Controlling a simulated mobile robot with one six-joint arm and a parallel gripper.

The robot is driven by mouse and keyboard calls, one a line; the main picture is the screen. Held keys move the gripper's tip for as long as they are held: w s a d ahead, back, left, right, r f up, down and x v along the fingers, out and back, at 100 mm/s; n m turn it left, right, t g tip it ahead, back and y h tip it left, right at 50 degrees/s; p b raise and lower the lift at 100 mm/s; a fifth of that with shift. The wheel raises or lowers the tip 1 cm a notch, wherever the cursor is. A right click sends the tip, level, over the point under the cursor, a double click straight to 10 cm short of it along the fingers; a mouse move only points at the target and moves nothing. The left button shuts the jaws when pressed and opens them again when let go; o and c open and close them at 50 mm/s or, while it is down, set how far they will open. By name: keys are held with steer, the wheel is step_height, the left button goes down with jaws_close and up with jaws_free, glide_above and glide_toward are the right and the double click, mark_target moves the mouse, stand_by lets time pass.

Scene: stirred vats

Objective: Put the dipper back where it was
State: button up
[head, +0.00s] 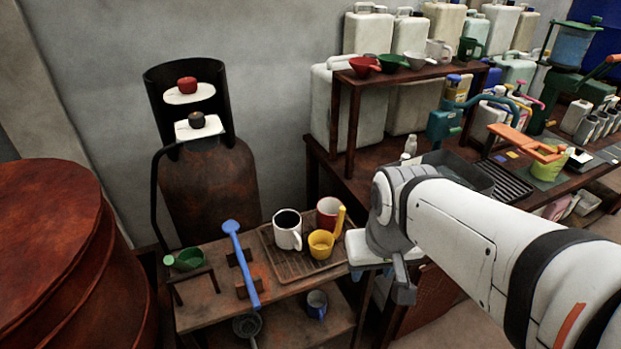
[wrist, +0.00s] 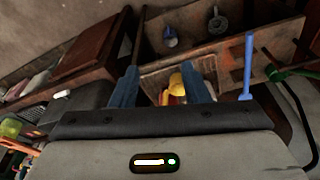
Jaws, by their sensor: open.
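A blue long-handled tool (head: 242,265), which looks like the dipper, lies slanted across dark wooden rests on the low wooden table in the head view. It also shows as a blue rod at the right in the wrist view (wrist: 248,65). Whether its end is a bowl is unclear. My gripper (wrist: 163,82) is open, its two blue fingers apart with nothing held. It hangs at the table's right end, to the right of the blue tool and apart from it. In the wrist view, the yellow cup (wrist: 176,80) shows beyond the gap between the fingers.
A slatted tray (head: 290,270) holds a white mug (head: 287,230), a red mug (head: 328,213) and a yellow cup (head: 321,243). A green scoop (head: 188,259) rests on a small stand at left. A large rusty vat (head: 50,250) stands far left. A cluttered bench (head: 340,165) fills the right.

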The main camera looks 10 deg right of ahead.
steer(key=w+f+y+b, duration=0.1)
steer(key=w+f+b, duration=0.15)
steer(key=w, duration=1.15)
steer(key=n+t, duration=0.1)
steer(key=t, duration=0.1)
glide_above(340, 214)
steer(key=s+d, duration=0.2)
step_height(340, 214, down, 6)
steer(key=shift+y, duration=0.3)
steer(key=x, duration=0.7)
steer(key=shift+w+a+f, duration=0.2)
steer(key=shift+w+a, duration=0.15)
jaws_close()
